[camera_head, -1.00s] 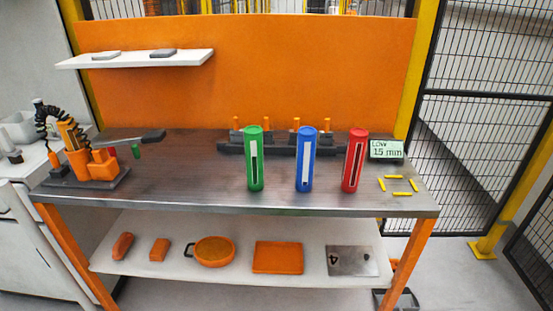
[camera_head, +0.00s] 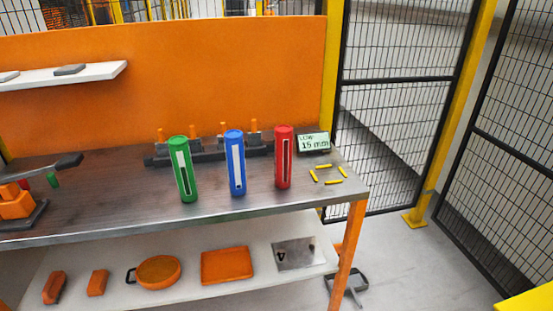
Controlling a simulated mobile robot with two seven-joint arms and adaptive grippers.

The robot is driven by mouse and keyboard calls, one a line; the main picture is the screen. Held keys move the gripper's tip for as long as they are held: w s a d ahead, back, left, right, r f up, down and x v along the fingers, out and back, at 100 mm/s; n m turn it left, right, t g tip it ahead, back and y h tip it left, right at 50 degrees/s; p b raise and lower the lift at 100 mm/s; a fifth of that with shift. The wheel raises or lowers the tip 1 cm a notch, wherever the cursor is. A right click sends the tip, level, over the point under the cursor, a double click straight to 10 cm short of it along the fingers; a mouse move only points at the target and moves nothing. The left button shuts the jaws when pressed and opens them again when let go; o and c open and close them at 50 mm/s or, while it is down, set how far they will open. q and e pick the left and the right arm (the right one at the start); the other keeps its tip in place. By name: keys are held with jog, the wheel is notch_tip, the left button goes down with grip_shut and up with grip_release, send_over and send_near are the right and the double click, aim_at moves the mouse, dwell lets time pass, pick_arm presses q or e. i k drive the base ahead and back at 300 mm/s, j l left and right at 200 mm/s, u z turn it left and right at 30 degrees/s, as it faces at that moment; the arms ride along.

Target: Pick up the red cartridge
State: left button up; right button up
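The red cartridge (camera_head: 284,157) stands upright on the metal workbench (camera_head: 110,207), with a dark slot down its front. The blue cartridge (camera_head: 236,163) stands upright to its left, with a mostly white slot. The green cartridge (camera_head: 183,169) stands farther left, its slot part white and part dark. The three are apart from one another. Neither of my grippers shows in the head view.
A dark rack with orange pegs (camera_head: 209,152) lies behind the cartridges. A small display (camera_head: 313,142) reading 15 mm and several yellow strips (camera_head: 334,181) are right of the red cartridge. An orange tool stand (camera_head: 17,206) is at the left. The bench front is clear.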

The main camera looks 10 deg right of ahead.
aim_at(283, 136)
jog(key=i+l, duration=0.15)
jog(key=l, duration=0.25)
jog(key=i+l, duration=0.2)
jog(key=l, duration=0.2)
jog(key=i+l, duration=0.15)
jog(key=l, duration=0.25)
